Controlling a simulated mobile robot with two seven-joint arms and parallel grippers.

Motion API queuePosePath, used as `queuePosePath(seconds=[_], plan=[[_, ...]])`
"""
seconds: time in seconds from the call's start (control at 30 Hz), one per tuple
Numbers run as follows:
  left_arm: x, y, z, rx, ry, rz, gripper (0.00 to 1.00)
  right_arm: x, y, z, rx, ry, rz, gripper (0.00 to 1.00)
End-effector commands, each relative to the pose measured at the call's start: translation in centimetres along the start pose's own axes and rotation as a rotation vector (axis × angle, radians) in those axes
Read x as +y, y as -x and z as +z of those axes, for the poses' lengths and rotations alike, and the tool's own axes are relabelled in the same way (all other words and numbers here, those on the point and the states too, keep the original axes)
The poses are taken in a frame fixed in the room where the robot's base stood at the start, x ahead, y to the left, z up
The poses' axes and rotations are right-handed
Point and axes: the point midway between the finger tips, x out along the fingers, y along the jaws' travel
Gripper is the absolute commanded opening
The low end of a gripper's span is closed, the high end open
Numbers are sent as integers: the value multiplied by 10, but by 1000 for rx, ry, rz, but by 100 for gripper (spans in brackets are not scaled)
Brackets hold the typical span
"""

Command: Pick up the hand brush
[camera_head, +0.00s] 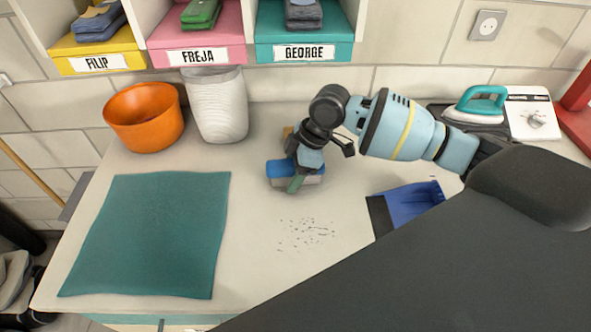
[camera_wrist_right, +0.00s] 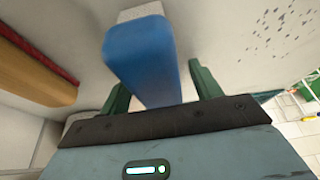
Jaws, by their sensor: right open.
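The hand brush (camera_head: 283,170) has a blue body and pale bristles and lies on the worktop near the middle of the head view. My right gripper (camera_head: 297,178) is over it, with a green finger in front of the blue body. In the right wrist view the blue brush body (camera_wrist_right: 140,55) extends between the two green fingers of my right gripper (camera_wrist_right: 160,82). The jaws are open, with a finger on either side of the brush. I cannot tell whether either finger touches it. Part of the brush is hidden by the gripper. My left gripper is not in view.
A blue dustpan (camera_head: 410,204) lies right of the brush, beside dark crumbs (camera_head: 307,235). A teal mat (camera_head: 150,235), an orange bowl (camera_head: 145,118) and a white bin (camera_head: 219,105) are left. An iron (camera_head: 478,105) stands back right. Labelled cubbies (camera_head: 305,52) line the back.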

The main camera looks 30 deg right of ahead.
Motion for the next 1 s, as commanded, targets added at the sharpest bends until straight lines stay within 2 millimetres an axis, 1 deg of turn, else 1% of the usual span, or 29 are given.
queuePosePath(seconds=[0.53,0.9,0.93,1.0], plan=[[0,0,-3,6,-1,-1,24,0,-3,1,1,0,0,64],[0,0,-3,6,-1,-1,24,0,-3,1,0,0,0,15],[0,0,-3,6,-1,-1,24,0,-3,1,1,0,1,13],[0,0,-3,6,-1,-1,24,0,-3,1,1,0,1,13]])
